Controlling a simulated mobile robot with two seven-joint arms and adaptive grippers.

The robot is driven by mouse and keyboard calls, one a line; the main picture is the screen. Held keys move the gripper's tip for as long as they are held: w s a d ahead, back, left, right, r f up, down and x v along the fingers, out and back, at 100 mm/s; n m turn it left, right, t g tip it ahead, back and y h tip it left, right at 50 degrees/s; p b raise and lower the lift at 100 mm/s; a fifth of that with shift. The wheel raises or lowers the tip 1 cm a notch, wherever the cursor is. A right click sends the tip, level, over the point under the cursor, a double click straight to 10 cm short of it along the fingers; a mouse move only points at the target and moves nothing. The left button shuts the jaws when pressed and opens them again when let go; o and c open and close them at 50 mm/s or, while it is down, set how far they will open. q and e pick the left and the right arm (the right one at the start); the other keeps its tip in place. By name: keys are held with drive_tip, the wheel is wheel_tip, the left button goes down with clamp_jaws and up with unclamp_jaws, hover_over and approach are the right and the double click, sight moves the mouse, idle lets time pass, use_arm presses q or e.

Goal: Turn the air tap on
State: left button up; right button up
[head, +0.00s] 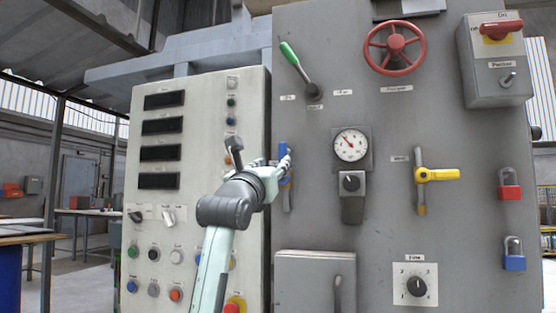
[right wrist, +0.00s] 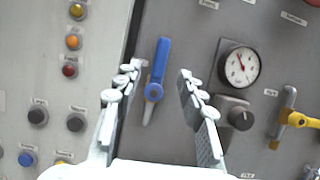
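A tap with a blue lever handle (right wrist: 159,65) is on the grey panel, its handle upright and roughly in line with the grey pipe below it. In the head view the blue handle (head: 284,178) is partly hidden by my right gripper (head: 282,163). My right gripper (right wrist: 157,85) is open, its fingers spread on either side of the blue handle with gaps on both sides. A second tap has a yellow handle (head: 436,174) lying crosswise to its pipe, further right. I cannot read which label says air. My left gripper is not in view.
A pressure gauge (head: 351,145) and a black knob (head: 351,183) sit right of the blue tap. A lever with a green grip (head: 290,55) and a red handwheel (head: 397,48) are above. The button panel (head: 190,200) stands to the left. Padlocks (head: 510,188) hang at right.

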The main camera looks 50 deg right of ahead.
drive_tip(key=shift+v, duration=2.2)
